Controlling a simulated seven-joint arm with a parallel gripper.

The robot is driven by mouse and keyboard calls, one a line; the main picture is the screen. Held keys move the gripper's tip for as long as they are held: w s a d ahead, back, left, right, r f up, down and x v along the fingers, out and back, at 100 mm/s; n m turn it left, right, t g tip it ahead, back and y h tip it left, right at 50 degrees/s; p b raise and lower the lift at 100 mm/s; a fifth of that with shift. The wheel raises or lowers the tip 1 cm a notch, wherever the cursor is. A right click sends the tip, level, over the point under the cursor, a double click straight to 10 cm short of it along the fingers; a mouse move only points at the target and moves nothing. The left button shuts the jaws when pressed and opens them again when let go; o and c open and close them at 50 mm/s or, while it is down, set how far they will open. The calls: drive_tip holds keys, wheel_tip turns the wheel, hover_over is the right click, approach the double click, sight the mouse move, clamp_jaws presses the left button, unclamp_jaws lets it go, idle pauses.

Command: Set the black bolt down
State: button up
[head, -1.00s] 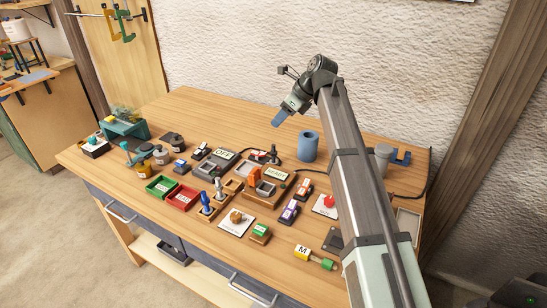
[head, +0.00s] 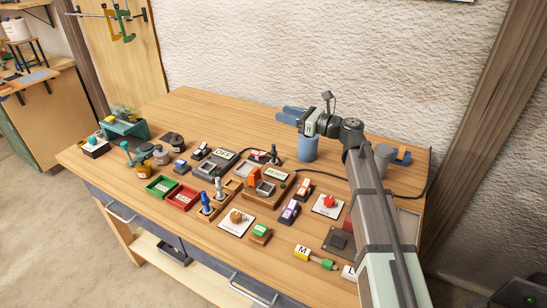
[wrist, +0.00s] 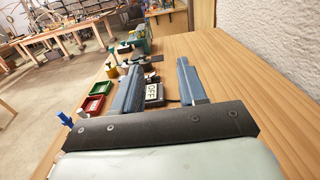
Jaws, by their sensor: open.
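I cannot make out a black bolt in either view. A blue peg (head: 205,200) and a grey peg (head: 219,186) stand upright in a wooden holder near the middle of the bench.
The wooden bench (head: 180,105) holds a green tray (head: 161,186), a red tray (head: 184,198), an OFF box (head: 213,162) and a READY box (head: 270,186). A cable runs toward the right. The back left of the bench is clear. A rough wall stands behind.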

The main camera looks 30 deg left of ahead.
approach(274, 145)
drive_tip(key=a, duration=0.5)
drive_tip(key=shift+a+f, duration=0.2)
drive_tip(key=shift+f, duration=0.05)
drive_tip(key=shift+a, duration=2.45)
clamp_jaws()
